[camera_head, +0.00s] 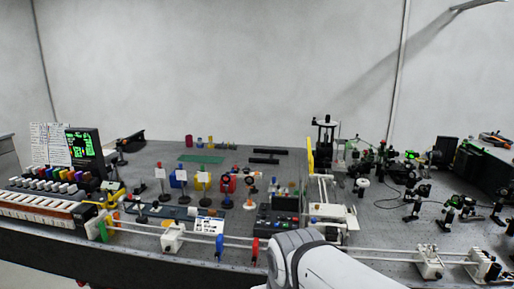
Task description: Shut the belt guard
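I cannot tell for certain which part is the belt guard. An upright yellow panel (310,155) stands at the back of a white mechanism (332,212) right of the bench's middle, and it may be the raised guard. Long pale rails (200,235) run along the bench's front edge, with white blocks, a blue piece (219,247) and a red piece (255,250) on or beside them. My white arm link comes up from the bottom middle and covers part of the front edge. My gripper is not visible.
The dark bench (160,155) is crowded. A small green-lit screen (85,145) and a white-keyed unit (45,207) stand at the left. Colored blocks and sign cards fill the middle. Optical mounts and cables (420,195) crowd the right. Some bench surface at back left is bare.

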